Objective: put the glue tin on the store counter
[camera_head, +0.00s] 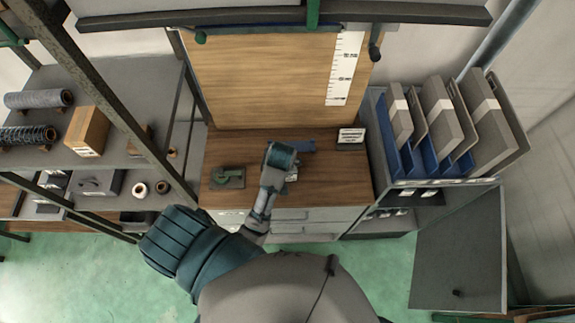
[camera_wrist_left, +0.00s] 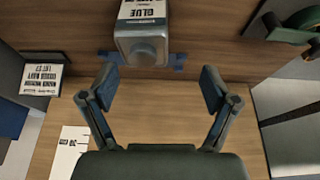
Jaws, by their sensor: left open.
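The glue tin (camera_wrist_left: 142,45) is a grey box-shaped tin with a round cap and a white GLUE label. It shows at the top of the left wrist view, over the brown wooden top of the counter (camera_head: 330,185). My left gripper (camera_wrist_left: 156,88) is open and empty; the tin lies just past its fingertips, not between them. In the head view my left gripper (camera_head: 280,160) is over the middle of the counter and hides most of the tin. I cannot tell whether the tin touches the wood. My right gripper is not in view.
A blue piece (camera_head: 302,145) lies behind the tin. A green tape dispenser (camera_head: 228,177) stands on the counter's left, a small sign (camera_head: 351,137) at its back right. A ruled wooden board (camera_head: 265,80) rises behind. Shelves (camera_head: 95,120) stand left, a file rack (camera_head: 410,155) right.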

